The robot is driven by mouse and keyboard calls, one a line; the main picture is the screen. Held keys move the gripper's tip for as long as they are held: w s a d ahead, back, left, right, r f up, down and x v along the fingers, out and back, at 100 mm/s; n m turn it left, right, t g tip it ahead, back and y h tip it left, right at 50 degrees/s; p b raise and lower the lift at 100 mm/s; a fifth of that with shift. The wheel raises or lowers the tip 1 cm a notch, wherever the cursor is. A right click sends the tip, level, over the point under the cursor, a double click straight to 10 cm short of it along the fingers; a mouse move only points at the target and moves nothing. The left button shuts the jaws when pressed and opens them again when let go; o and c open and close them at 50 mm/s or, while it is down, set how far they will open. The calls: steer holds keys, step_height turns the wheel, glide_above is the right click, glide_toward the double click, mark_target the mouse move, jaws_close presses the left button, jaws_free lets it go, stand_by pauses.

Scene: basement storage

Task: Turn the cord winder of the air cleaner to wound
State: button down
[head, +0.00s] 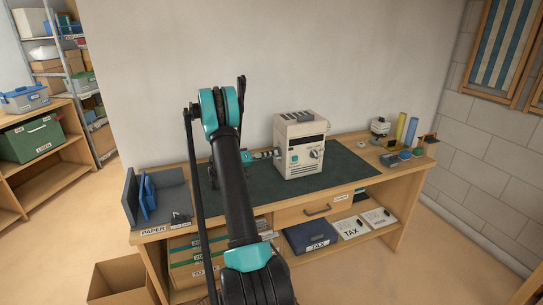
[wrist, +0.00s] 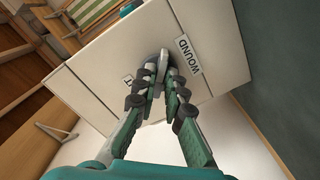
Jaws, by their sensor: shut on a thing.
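The air cleaner (head: 300,160) is a cream box with a front dial, standing on the dark green mat of the bench. My gripper (head: 277,153) reaches its left side from the left. In the wrist view, my gripper (wrist: 157,75) has its fingers closed together on the cord winder (wrist: 163,56), a small dark knob on the pale side panel. The fingers hide most of the winder, so its exact angle is unclear. A label reading WOUND (wrist: 187,54) is right of the fingertips. A second, smaller label (wrist: 128,80) is to their left, partly hidden and unreadable.
Blue folders (head: 148,192) in a grey holder stand at the bench's left end. Small items, including a yellow tube (head: 401,127), stand at its right end. The green mat (head: 350,160) is clear right of the cleaner. An open cardboard box (head: 120,278) is on the floor at left.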

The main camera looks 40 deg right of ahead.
steer(key=m, duration=0.9)
steer(key=shift+w+f, duration=0.15)
steer(key=shift+f, duration=0.05)
steer(key=shift+m, duration=0.4)
steer(key=c, duration=1.6)
jaws_free()
steer(key=v, duration=1.2)
